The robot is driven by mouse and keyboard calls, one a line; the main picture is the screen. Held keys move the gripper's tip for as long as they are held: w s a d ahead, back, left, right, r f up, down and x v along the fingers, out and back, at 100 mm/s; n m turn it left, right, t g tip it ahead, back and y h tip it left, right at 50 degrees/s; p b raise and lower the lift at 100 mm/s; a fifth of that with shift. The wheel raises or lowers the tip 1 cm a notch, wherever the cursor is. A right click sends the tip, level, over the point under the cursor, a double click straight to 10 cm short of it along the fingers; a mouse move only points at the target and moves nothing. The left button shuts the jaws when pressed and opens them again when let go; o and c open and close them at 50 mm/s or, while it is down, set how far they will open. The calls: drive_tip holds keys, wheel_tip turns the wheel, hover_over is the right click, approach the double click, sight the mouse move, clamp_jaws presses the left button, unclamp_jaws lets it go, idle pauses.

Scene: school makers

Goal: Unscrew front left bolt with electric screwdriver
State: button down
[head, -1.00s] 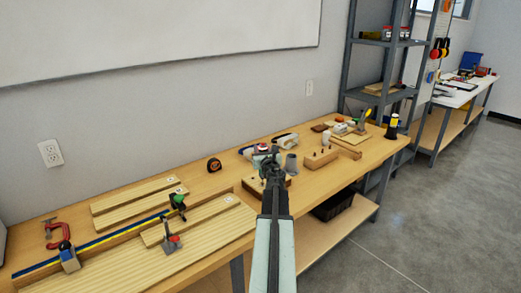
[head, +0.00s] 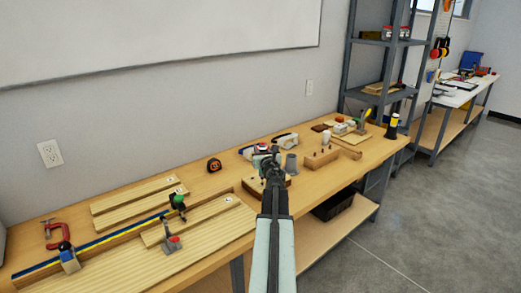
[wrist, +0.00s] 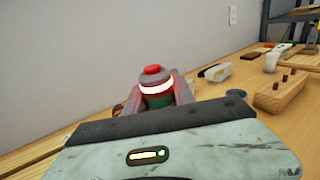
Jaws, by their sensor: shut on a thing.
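My gripper (head: 263,158) is over the bench and shut on a green and red tool with a lit white ring. The tool (wrist: 155,84) stands upright between the two jaws in the wrist view, its red cap at the top; I take it for the electric screwdriver. Its lower end is hidden in both views. A wooden block (head: 287,182) lies directly under and behind my gripper in the head view. My gripper and arm cover much of it, so I cannot see the front left bolt or whether the tool tip touches one.
A grey cup (head: 291,164) stands just right of my gripper. Farther right is a wooden block with dark pegs (head: 322,160). Clamps and boards (head: 205,226) fill the bench's left end. The wall stands behind.

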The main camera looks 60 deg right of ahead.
wheel_tip(320, 180, up, 6)
drive_tip(key=p, duration=0.6)
idle(0.4)
